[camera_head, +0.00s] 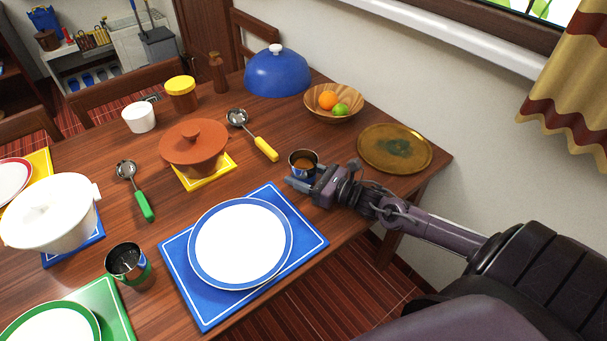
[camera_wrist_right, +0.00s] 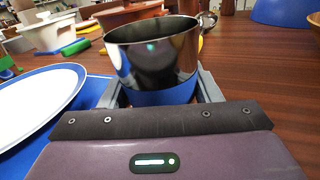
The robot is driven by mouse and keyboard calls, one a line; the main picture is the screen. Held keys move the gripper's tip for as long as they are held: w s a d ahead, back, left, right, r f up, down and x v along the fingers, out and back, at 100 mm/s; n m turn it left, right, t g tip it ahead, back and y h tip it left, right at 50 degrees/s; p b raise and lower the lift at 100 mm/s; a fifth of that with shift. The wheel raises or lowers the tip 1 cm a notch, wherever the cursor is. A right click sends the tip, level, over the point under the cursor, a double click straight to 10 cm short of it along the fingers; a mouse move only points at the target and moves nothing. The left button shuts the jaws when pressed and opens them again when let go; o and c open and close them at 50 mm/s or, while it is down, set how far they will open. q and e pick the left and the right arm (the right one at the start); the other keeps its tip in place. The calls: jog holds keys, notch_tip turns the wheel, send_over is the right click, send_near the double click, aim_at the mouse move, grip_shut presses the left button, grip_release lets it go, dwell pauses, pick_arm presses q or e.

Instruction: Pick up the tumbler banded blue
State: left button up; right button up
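The blue-banded tumbler (camera_head: 303,163) is a shiny metal cup standing upright on the table near its right front edge, just beyond the blue placemat. My right gripper (camera_head: 303,178) is low at the tumbler, reaching in from the right. In the right wrist view the tumbler (camera_wrist_right: 155,55) stands between the two fingers (camera_wrist_right: 160,88), its blue band low on the side. The fingers look spread around it; whether they touch it is hard to tell. A second metal tumbler, banded green (camera_head: 128,264), stands at the front left. My left gripper does not show.
A blue placemat (camera_head: 180,262) with a white plate (camera_head: 240,243) lies left of the gripper. A brass tray (camera_head: 395,148) and a fruit bowl (camera_head: 333,115) are behind and right. A yellow-handled ladle (camera_head: 265,148) and brown pot (camera_head: 194,147) are farther left.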

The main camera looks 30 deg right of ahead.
jog(key=c, duration=0.5)
jog(key=shift+c, duration=0.3)
jog(key=shift+r, duration=0.15)
